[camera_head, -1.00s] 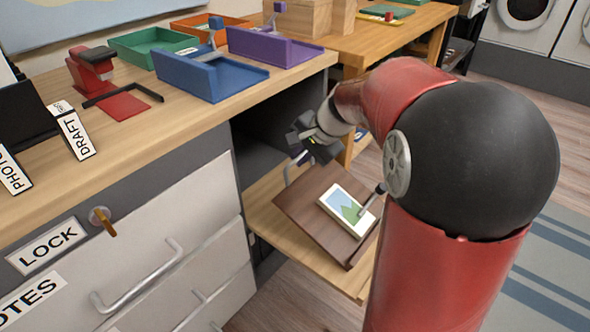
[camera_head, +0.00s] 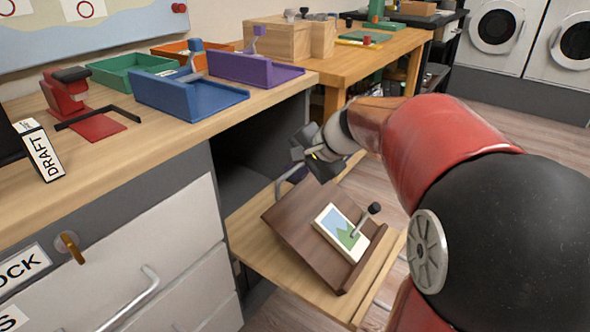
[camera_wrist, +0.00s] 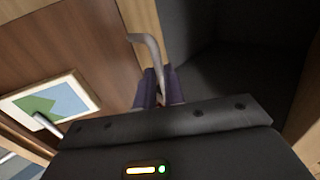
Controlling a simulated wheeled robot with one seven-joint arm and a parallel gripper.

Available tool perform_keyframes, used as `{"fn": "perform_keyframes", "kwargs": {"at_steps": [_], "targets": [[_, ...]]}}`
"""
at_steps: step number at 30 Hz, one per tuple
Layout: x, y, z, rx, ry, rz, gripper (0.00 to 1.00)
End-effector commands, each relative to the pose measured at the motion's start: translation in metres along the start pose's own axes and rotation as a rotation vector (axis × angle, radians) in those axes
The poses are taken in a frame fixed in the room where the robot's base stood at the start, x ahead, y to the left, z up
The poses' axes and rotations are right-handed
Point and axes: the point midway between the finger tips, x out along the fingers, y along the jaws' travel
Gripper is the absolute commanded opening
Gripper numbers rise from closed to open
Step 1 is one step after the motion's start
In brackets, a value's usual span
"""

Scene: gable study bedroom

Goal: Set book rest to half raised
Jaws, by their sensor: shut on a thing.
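The book rest (camera_head: 295,222) is a dark brown board, tilted up on a light wooden pull-out shelf (camera_head: 246,229). A small picture card (camera_head: 338,226) in a pale frame leans on the board, with a dark knob (camera_head: 373,208) beside it. My gripper (camera_head: 306,160) is at the far upper edge of the board. In the wrist view the board (camera_wrist: 78,45) fills the left side. The two purple-grey fingertips (camera_wrist: 160,88) are shut on a grey bent handle (camera_wrist: 147,45) by the board's edge. The head view largely hides this grip behind my gripper.
The desk (camera_head: 120,170) stands at the left with blue (camera_head: 185,95) and purple (camera_head: 250,70) trays and a red stapler-like thing (camera_head: 66,95). A dark open cavity (camera_head: 260,135) lies under it. A key (camera_head: 70,246) sticks out of the drawer front. Floor shows at the right.

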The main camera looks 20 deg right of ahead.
Motion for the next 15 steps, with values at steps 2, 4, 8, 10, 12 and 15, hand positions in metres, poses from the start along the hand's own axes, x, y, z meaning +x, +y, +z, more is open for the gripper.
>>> {"fn": "perform_keyframes", "kwargs": {"at_steps": [2,4,8,10,12,15], "targets": [[-0.0003,-0.0004,0.0002,0.0,0.0,-0.001,0.0],[-0.0002,-0.0004,0.0002,0.0,0.0,-0.001,0.14],[-0.0001,-0.0004,0.0001,0.0,0.0,0.0,0.31],[0.0,-0.0003,0.0001,0.0,0.0,0.0,0.33],[0.0001,-0.0002,0.0,0.0,0.0,0.0,0.33],[0.0001,-0.0002,0.0,0.0,0.0,0.0,0.33]]}}
